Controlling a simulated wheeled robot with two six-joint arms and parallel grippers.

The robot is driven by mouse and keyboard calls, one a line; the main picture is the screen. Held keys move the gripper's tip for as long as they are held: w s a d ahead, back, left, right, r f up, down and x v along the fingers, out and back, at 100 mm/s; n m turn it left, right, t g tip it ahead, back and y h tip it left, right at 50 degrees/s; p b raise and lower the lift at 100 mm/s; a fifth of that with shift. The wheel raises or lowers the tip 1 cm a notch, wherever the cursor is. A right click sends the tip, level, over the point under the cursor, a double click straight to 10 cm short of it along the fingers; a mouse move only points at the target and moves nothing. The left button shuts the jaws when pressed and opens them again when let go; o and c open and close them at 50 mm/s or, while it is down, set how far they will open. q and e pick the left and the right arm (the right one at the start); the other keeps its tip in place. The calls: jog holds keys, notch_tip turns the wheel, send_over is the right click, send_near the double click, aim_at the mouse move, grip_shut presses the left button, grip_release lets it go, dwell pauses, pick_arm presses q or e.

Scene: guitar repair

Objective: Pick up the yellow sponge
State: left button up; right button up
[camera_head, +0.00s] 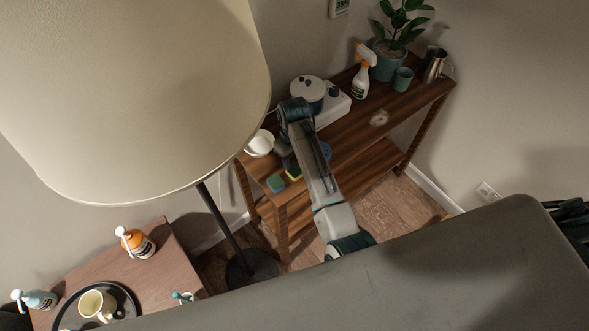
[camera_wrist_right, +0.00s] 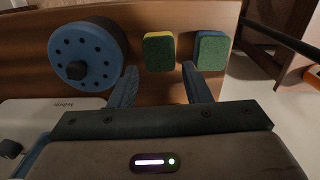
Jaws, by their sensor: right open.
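The yellow sponge (camera_wrist_right: 159,51), with a green scouring face, lies on the wooden shelf. In the right wrist view it sits just beyond and between the fingertips of my right gripper (camera_wrist_right: 160,74), which is open and empty. A blue sponge (camera_wrist_right: 212,50) with a green face lies beside it on the right, close past the right fingertip. In the head view the yellow sponge (camera_head: 292,173) shows small beside my right arm, which partly hides the gripper. My left gripper is not in view.
A blue round disc with holes (camera_wrist_right: 85,56) lies left of the yellow sponge. A white bowl (camera_head: 260,143) and a white appliance (camera_head: 333,106) stand nearby on the shelf unit. A large lampshade (camera_head: 140,90) fills the upper left of the head view.

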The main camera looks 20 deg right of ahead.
aim_at(295, 169)
notch_tip(295, 169, down, 5)
jog(key=shift+f+p, duration=0.2)
jog(key=shift+p, duration=0.95)
jog(key=shift+f, duration=0.4)
jog(key=c, duration=0.6)
